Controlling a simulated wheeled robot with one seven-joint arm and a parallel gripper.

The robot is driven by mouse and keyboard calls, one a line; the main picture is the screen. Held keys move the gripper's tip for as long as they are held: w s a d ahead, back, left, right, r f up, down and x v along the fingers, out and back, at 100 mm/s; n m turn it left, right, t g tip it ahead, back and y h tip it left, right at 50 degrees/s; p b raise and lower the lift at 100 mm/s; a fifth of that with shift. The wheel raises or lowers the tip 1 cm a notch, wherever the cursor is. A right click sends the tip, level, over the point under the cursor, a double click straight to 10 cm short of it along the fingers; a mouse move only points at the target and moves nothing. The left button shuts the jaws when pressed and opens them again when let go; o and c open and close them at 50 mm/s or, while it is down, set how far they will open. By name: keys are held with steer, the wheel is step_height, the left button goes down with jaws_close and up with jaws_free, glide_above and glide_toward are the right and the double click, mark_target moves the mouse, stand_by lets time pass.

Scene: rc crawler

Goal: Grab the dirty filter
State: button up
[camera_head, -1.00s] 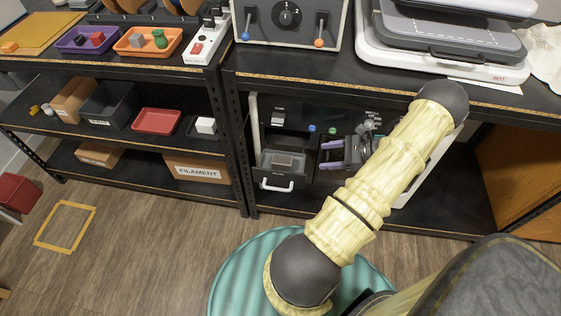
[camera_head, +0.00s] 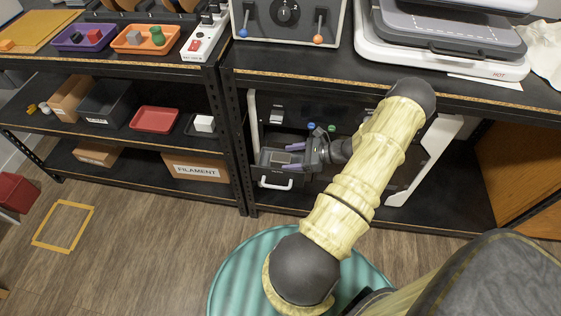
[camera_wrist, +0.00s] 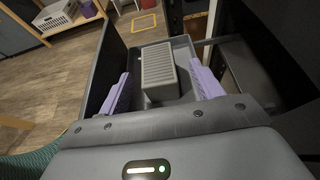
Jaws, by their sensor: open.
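The dirty filter (camera_wrist: 158,68) is a grey ridged block. In the wrist view it sits in the open drawer (camera_wrist: 178,42), between the two purple fingers of my gripper (camera_wrist: 160,72). The fingers stand apart on either side of it, with visible gaps, and do not hold it. In the head view my gripper (camera_head: 290,157) is over the drawer, which has a white handle (camera_head: 276,184) at its front. The filter is largely hidden there. I cannot tell how far the fingertips reach down beside it.
The drawer belongs to a dark machine (camera_head: 288,112) on the lower shelf, under the upper shelf's edge (camera_head: 300,77). A white panel (camera_head: 425,160) stands at its right. Black shelf posts (camera_head: 232,150) stand close on the left.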

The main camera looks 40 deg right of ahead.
mark_target(278, 159)
steer(key=shift+d, duration=0.1)
steer(key=shift+x, duration=2.55)
steer(key=shift+c, duration=0.3)
steer(key=c, duration=1)
